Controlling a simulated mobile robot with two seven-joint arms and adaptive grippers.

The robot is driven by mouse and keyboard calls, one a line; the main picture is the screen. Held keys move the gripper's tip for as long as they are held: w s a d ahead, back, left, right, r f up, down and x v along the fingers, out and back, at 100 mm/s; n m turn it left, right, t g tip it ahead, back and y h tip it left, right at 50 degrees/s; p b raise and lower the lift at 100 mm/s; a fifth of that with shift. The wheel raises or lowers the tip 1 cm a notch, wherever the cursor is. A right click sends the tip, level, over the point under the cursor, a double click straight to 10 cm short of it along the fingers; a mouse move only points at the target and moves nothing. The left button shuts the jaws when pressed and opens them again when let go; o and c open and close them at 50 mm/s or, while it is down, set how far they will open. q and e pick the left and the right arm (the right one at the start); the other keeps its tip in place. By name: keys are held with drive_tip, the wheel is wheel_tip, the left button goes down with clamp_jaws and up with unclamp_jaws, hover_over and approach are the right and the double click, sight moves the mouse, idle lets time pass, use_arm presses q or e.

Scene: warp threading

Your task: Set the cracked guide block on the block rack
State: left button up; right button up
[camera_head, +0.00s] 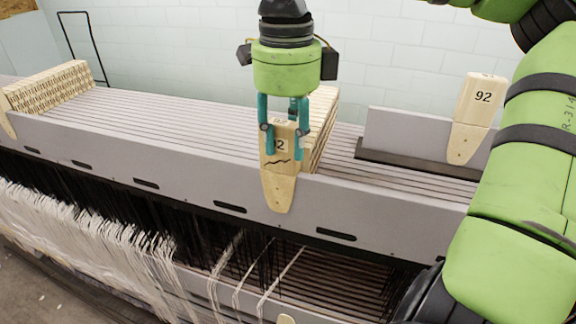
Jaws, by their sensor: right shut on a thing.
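The cracked guide block (279,185) is pale wood with a tapered lower end, a dark jagged crack line and a partly covered number ending in 2. My right gripper (284,145) points down with its teal fingers shut on the block's upper part. The block is upright at the front end of a row of blocks, its lower end in front of the long grey beam; I cannot tell if it touches the beam. A low grey stand (410,132), which may be the block rack, is at the right. My left gripper is not in view.
A wooden block marked 92 (482,98) stands upright at the grey stand, close to my green arm. A row of blocks (325,105) lies behind the held block, another (50,85) at the far left. White threads (90,240) hang below the beam (110,145).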

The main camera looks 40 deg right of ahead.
drive_tip(key=shift+w+d+r, duration=0.1)
drive_tip(key=shift+r, duration=0.05)
wheel_tip(320, 180, up, 5)
drive_tip(key=p, duration=0.4)
drive_tip(key=shift+r+p, duration=0.15)
drive_tip(key=shift+p, duration=0.15)
drive_tip(key=shift+d+r, duration=0.1)
drive_tip(key=shift+r, duration=1.25)
drive_tip(key=shift+c, duration=0.9)
drive_tip(key=shift+w+d+r, duration=0.1)
drive_tip(key=shift+r, duration=0.85)
clamp_jaws()
drive_tip(key=shift+r, duration=0.15)
